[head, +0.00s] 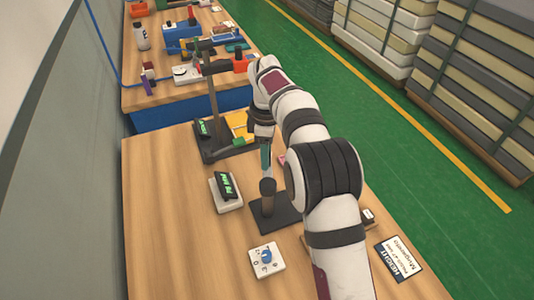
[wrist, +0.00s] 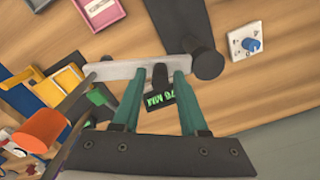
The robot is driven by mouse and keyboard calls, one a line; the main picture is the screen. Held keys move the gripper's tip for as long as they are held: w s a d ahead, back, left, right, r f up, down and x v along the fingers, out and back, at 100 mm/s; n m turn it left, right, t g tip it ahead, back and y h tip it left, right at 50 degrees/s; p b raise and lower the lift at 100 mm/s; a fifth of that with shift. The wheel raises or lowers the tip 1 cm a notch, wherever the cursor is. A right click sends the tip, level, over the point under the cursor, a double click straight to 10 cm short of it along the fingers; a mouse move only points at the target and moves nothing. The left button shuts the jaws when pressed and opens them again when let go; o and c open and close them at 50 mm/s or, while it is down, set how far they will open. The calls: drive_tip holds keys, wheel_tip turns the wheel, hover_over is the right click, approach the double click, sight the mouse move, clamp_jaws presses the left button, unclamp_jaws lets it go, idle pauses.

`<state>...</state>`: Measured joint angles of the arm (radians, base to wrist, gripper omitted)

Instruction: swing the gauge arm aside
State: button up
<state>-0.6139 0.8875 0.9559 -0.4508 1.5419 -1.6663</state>
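In the wrist view a light grey bar (wrist: 112,71), which looks like the gauge arm, runs from a dark round post (wrist: 206,60) leftward past my fingertips. The post also shows in the head view (head: 267,188), upright on a dark base plate (head: 287,208). My gripper (wrist: 158,76) has its two green fingers apart at the bar, with a small black piece (wrist: 160,72) between the tips. I cannot tell whether the fingers touch the bar. In the head view my gripper (head: 265,158) points down just behind the post; the bar is hard to make out there.
A display with green digits (head: 226,186) stands left of the post. A white plate with a blue knob (head: 266,258) lies in front. Behind is a dark stand (head: 213,100) with yellow and green parts. A sign (head: 398,259) lies right. The table's left side is clear.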

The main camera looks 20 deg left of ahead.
drive_tip(key=shift+o, duration=0.6)
wheel_tip(320, 180, up, 12)
